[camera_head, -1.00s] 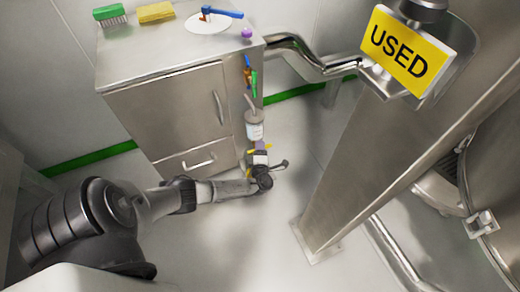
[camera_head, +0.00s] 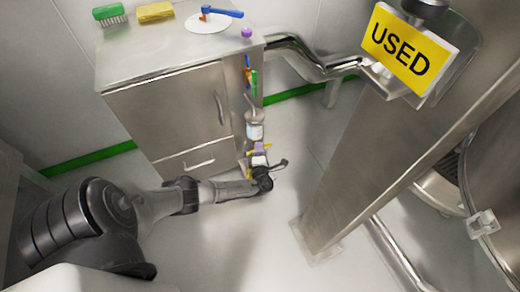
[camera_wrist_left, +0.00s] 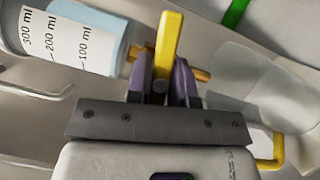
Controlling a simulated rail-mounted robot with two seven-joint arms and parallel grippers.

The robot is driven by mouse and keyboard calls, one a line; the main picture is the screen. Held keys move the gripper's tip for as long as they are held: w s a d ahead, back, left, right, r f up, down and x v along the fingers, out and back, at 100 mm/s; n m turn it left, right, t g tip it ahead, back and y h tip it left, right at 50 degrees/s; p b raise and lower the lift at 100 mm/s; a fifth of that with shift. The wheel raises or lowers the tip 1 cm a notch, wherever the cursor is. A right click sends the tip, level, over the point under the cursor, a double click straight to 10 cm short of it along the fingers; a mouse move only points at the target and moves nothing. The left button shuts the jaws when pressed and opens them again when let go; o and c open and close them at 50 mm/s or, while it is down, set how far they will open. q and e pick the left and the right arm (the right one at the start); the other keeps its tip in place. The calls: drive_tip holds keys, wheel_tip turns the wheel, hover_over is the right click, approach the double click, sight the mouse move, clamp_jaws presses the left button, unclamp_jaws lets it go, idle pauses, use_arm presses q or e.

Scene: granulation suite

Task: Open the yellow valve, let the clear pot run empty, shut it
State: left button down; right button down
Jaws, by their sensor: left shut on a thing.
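The clear pot (camera_head: 254,130) hangs beside the steel cabinet. In the left wrist view the pot (camera_wrist_left: 72,40) carries a white scale marked 100 to 300 ml and holds pale blue liquid. Its exact level is hard to read. The yellow valve's handle (camera_wrist_left: 168,40) stands crosswise to the brass-coloured outlet pipe (camera_wrist_left: 200,75) below the pot. My left gripper (camera_wrist_left: 163,82) has its purple fingers shut on this handle. In the head view my left gripper (camera_head: 261,147) is small, just under the pot, and hides much of the valve. My right gripper is not in view.
The cabinet (camera_head: 170,110) bears a green brush (camera_head: 110,14), a yellow sponge (camera_head: 155,12) and a white disc (camera_head: 207,24) with a blue-handled tool. A steel column with a yellow USED sign (camera_head: 408,52) stands at right. Open floor (camera_head: 240,240) lies between.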

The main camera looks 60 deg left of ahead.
use_arm(q)
drive_tip(key=n+y+b, duration=0.1)
drive_tip(key=n+y, duration=0.1)
drive_tip(key=n, duration=0.3)
drive_tip(key=shift+f+b, duration=0.1)
drive_tip(key=shift+b, duration=0.2)
drive_tip(key=n+g+y+b, duration=0.1)
drive_tip(key=n, duration=0.2)
drive_tip(key=n+g+y+b, duration=0.1)
drive_tip(key=n, duration=0.2)
drive_tip(key=shift+n, duration=0.4)
drive_tip(key=n+g+y+b, duration=0.1)
drive_tip(key=n, duration=0.2)
drive_tip(key=shift+g, duration=0.4)
drive_tip(key=shift+n+g+y+b, duration=0.45)
drive_tip(key=shift+n+g, duration=0.45)
drive_tip(key=shift+n, duration=1.2)
drive_tip(key=c, duration=1)
unclamp_jaws()
drive_tip(key=shift+c, duration=0.2)
